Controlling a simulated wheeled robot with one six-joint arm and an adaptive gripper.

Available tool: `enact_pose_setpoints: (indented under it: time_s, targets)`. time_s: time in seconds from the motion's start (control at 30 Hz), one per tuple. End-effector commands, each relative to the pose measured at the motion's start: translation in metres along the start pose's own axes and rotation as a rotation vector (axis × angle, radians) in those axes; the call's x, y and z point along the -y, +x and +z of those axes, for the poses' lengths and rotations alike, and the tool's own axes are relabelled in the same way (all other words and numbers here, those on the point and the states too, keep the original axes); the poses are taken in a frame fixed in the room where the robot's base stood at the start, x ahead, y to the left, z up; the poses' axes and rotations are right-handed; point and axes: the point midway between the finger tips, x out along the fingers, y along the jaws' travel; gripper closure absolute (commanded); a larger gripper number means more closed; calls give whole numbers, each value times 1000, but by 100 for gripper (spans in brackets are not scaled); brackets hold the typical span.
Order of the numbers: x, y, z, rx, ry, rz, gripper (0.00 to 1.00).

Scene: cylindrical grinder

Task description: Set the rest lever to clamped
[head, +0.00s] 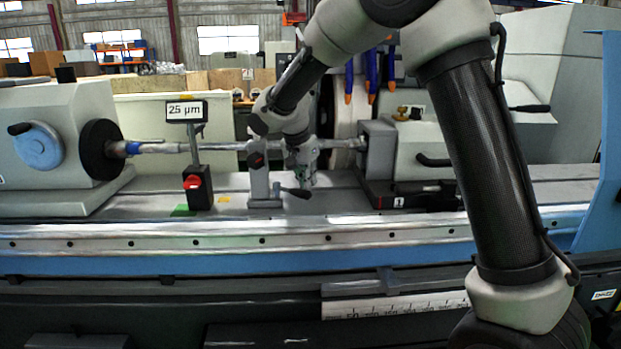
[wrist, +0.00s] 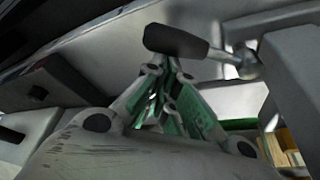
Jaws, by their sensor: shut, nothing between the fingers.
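The rest (head: 260,186) is a grey upright stand on the machine bed, with the workpiece bar passing at its top. Its lever (head: 297,192) has a dark handle and points right, slightly downward, from low on the rest. In the wrist view the lever (wrist: 178,41) shows a black grip, a metal shank and a round pivot at the grey rest body (wrist: 296,62). My gripper (head: 306,183) is just right of the rest, close to the lever. In the wrist view its green-padded fingers (wrist: 166,68) are shut and empty, right by the black grip. I cannot tell whether they touch it.
A 25 µm display (head: 187,111) on a post with a red switch stands left of the rest. The headstock (head: 62,135) is at the left and the tailstock (head: 440,150) at the right. The bar (head: 215,146) runs just above my gripper.

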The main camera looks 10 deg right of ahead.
Motion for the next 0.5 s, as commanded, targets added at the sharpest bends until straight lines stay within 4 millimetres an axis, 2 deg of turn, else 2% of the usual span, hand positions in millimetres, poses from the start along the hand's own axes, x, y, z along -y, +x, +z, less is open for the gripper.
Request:
enact_pose_setpoints:
  time_s: [0.5]
  targets:
    - [-5, -14, 42, 0, 459, 162, 100]
